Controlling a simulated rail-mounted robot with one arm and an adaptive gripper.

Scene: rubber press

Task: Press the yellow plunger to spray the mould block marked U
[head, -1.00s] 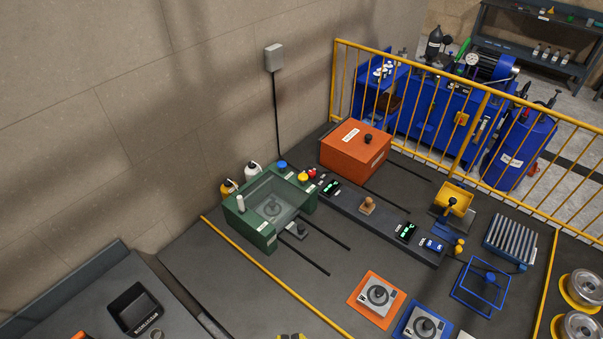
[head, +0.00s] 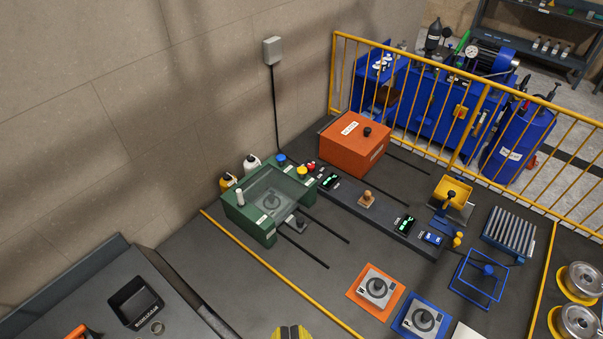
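The yellow plunger (head: 302,171) is a small round yellow knob at the right end of the green box (head: 262,233), between a blue and a red knob. A mould block (head: 271,202) shows dimly under the box's clear cover; I cannot read its mark. Two more grey mould blocks lie in front, one (head: 377,287) on an orange mat and one (head: 423,319) on a blue mat. Their letters are too small to read surely.
An orange box (head: 353,146) stands behind the green box. A dark console (head: 388,222) with green displays and a wooden stamp (head: 367,198) runs to the right. Dark bench lies open before the green box.

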